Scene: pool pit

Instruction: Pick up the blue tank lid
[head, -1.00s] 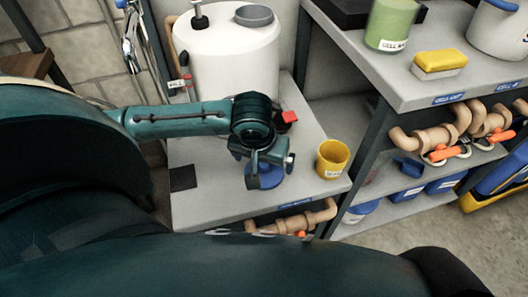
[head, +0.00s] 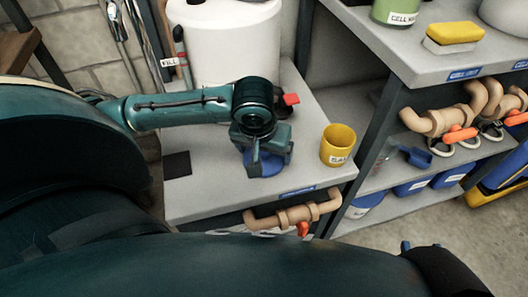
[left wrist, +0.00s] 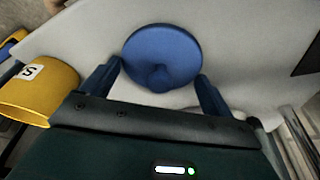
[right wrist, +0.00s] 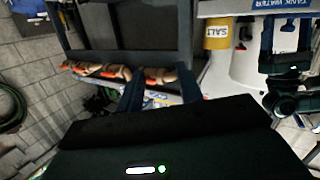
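The blue tank lid (left wrist: 165,52) is a round disc with a knob, lying on the grey bench top. In the head view the lid (head: 262,166) shows partly below my left gripper (head: 265,160), which hides much of it. In the left wrist view the fingers of my left gripper (left wrist: 162,90) are spread wide, one on each side of the knob, with nothing between them clearly gripped. In the right wrist view my right gripper (right wrist: 160,92) is open and empty, away from the lid, facing the shelving.
A yellow cup labelled SALT (head: 338,146) stands close right of the lid. A white tank (head: 225,45) stands behind. A dark square (head: 177,164) lies on the bench left of the gripper. Pipes with an orange valve (head: 295,215) run below the bench edge.

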